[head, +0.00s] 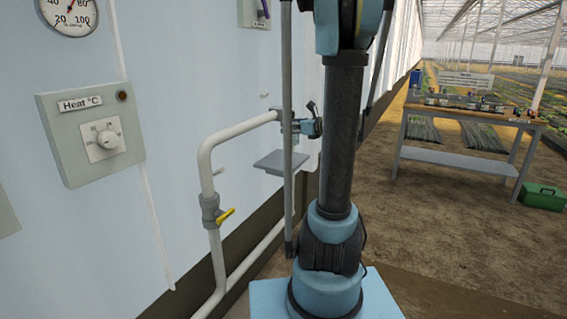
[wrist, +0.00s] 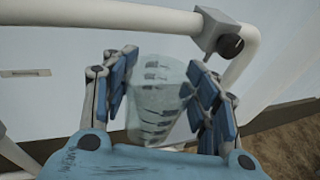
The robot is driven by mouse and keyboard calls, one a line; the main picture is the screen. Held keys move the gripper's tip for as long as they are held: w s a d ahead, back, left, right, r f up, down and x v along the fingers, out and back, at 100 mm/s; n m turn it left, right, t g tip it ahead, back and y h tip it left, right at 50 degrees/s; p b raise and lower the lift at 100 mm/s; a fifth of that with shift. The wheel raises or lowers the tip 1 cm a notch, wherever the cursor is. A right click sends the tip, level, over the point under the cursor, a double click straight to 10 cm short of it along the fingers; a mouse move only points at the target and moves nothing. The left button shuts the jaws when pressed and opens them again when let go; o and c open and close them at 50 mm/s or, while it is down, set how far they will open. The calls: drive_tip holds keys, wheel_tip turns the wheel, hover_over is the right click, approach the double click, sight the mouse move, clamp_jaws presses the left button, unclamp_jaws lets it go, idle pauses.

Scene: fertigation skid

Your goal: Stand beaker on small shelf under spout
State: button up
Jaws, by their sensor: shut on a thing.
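My gripper (wrist: 160,95) is shut on a clear beaker (wrist: 158,108) with dark graduation marks, held between its blue-padded fingers. The small grey shelf (head: 280,162) sticks out from the white wall, below and slightly left of my gripper. A white pipe (head: 240,128) runs above the shelf towards my gripper. Its spout end is not clear in the head view. In the wrist view a grey fitting (wrist: 215,32) with a dark round end sits on the pipe, beyond the beaker.
A valve with a yellow handle (head: 225,216) sits on the pipe's lower left run. A heat control box (head: 92,133) and a gauge (head: 70,12) are on the wall. A workbench (head: 470,118) and green toolbox (head: 541,196) stand at right, with open floor before them.

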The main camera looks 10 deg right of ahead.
drive_tip(key=w+d+f+n+y, duration=0.1)
drive_tip(key=w+d+f, duration=0.2)
drive_tip(key=d, duration=0.2)
drive_tip(key=w+d+f+g, duration=0.1)
drive_tip(key=w+d+f, duration=0.1)
drive_tip(key=d, duration=0.3)
drive_tip(key=w+d+f+n+y, duration=0.1)
drive_tip(key=w+d+f, duration=0.2)
drive_tip(key=d, duration=0.2)
hover_over(284, 159)
drive_tip(key=f, duration=0.2)
drive_tip(key=shift+s+d+f, duration=0.1)
drive_tip(key=shift+s+f, duration=0.05)
drive_tip(key=shift+f, duration=1.7)
drive_tip(key=shift+a+f, duration=0.2)
drive_tip(key=shift+f, duration=0.3)
drive_tip(key=o, duration=1.1)
drive_tip(key=shift+f, duration=0.1)
